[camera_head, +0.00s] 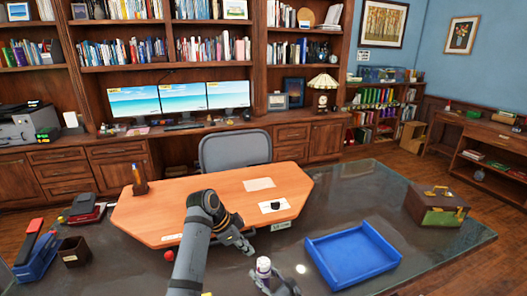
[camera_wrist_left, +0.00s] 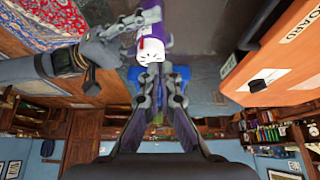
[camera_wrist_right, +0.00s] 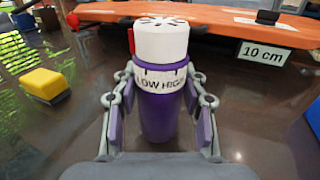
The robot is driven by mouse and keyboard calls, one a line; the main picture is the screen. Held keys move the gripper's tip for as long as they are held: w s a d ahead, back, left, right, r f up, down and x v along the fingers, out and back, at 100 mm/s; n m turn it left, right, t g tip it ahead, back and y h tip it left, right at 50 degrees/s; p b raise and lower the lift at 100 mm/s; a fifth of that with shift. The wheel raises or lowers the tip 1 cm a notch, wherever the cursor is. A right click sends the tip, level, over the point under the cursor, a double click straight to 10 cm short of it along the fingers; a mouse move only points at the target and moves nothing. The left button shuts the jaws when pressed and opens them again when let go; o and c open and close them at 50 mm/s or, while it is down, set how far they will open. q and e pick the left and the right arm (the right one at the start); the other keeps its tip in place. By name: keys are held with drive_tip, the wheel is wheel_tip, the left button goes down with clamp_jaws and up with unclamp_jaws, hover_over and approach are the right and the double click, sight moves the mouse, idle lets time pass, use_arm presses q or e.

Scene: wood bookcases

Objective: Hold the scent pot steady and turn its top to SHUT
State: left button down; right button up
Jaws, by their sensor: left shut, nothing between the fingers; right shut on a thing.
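The scent pot (camera_wrist_right: 160,108) has a purple body, a white band reading LOW and HIGH, and a white top (camera_wrist_right: 160,40) with holes. A red tab (camera_wrist_right: 131,41) sits at the left of the top in the right wrist view; no SHUT mark shows there. My right gripper (camera_wrist_right: 158,105) is shut around the purple body and holds the pot upright; the pot also shows in the head view (camera_head: 263,265). My left gripper (camera_head: 248,245) is shut and empty, behind and left of the pot. In the left wrist view its fingertips (camera_wrist_left: 153,72) are close to the white top; contact is unclear.
A blue tray (camera_head: 352,255) lies right of the pot on the dark desk (camera_head: 345,195). An orange board (camera_head: 160,212) lies behind. A red ball (camera_head: 169,256) lies left. A green and brown box (camera_head: 437,207) stands far right. A yellow block (camera_wrist_right: 47,84) lies near the pot.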

use_arm(q)
drive_tip(key=shift+r, duration=0.6)
use_arm(e)
drive_tip(key=o, duration=1.4)
drive_tip(key=shift+s, duration=0.1)
